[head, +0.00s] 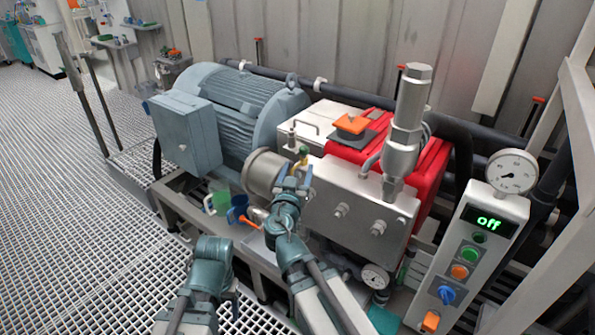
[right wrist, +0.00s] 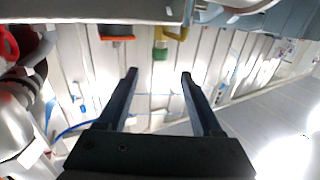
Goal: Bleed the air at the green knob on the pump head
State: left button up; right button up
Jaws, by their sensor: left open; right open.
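The pump head is the steel block (head: 345,205) in front of the red housing. The small green knob (head: 303,150) sits on a brass fitting near its upper left edge. In the right wrist view the green knob (right wrist: 160,51) hangs from the bent brass fitting (right wrist: 176,33), just beyond the gap between my fingertips. My right gripper (right wrist: 159,75) is open and empty, its two black fingers apart. In the head view my right gripper (head: 299,178) is just below the knob. My left gripper (head: 213,245) is low at the left; its fingers are hard to make out.
A grey-blue motor (head: 235,105) stands left of the pump. A green cup (head: 216,202) and a blue cup (head: 238,208) are by the frame. A control panel (head: 470,260) reading "off" and a round gauge (head: 513,171) stand at right. The grating (head: 80,230) at left is clear.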

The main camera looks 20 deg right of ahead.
aim_at(304, 150)
jog(key=x, duration=1.3)
jog(key=shift+w+d+f, duration=0.2)
jog(key=shift+w, duration=0.15)
grip_shut()
